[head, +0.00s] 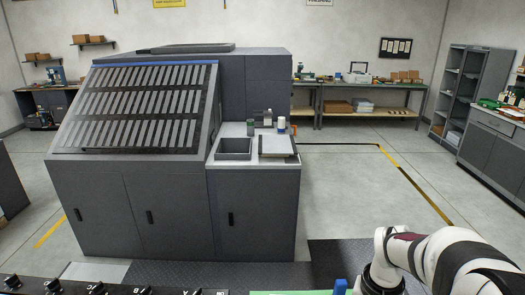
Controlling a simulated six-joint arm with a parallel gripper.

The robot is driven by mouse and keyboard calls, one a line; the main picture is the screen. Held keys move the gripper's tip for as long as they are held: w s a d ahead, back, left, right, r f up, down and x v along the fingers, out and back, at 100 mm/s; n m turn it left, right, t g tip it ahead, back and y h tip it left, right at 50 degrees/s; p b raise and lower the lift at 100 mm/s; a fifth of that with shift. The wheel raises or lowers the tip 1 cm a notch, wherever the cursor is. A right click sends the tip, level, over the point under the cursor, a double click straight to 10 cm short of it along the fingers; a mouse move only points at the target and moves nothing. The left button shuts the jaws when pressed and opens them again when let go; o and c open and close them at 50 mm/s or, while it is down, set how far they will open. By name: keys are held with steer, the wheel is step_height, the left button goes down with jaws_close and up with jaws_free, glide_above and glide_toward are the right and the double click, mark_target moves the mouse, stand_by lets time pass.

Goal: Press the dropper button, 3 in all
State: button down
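No dropper button can be made out for certain. A dark control panel (115,287) with several black knobs and white letters is cut off by the bottom edge at left. On the side worktop of the big grey machine stand a small dark green container (250,127), a white-and-blue bottle (281,125) and a dark device (267,118), too small to identify. My white arm comes in at the lower right and bends down out of the frame. My gripper is not in view, so its state and anything in it are hidden.
The grey machine (135,205) with a slotted sloping panel fills the left middle. An open grey tray (235,149) and a pale flat plate (277,146) sit on its worktop. A blue object (340,286) and a green strip (300,292) show at the bottom edge. Floor at right is clear.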

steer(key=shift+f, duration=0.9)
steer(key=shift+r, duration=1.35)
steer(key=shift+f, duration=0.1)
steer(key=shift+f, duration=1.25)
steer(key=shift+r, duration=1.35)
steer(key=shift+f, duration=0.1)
